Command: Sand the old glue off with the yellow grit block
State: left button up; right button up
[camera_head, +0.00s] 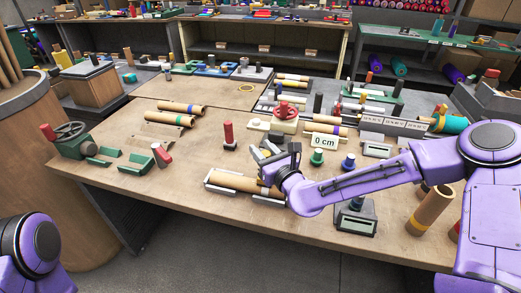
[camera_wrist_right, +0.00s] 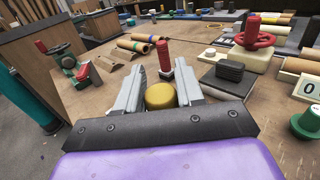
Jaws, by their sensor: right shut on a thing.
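My right gripper (camera_head: 264,153) is above the near middle of the table, over the right part of a brown cardboard roll (camera_head: 232,181) lying in a pale cradle (camera_head: 215,190). In the right wrist view, its two grey fingers (camera_wrist_right: 160,88) are shut on the yellow grit block (camera_wrist_right: 160,96), which shows as a rounded yellow end between them. In the head view, the hand and fingers mostly hide the block. I cannot make out old glue on any surface. Only a purple part of my left arm shows at lower left; its gripper is out of view.
A red-handled stamp (camera_head: 228,132) stands behind the cradle. A red wheel on a cream base (camera_head: 285,127), a "0 cm" sign (camera_head: 324,141) and green and blue knobs stand behind my right arm. A green clamp (camera_head: 72,141) is at left.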

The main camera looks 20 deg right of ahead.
jog(key=shift+a, duration=0.1)
jog(key=w+a+b, duration=0.2)
jog(key=a, duration=0.1)
dwell(0.4)
jog(key=shift+r+p, duration=0.5)
jog(key=shift+r, duration=0.25)
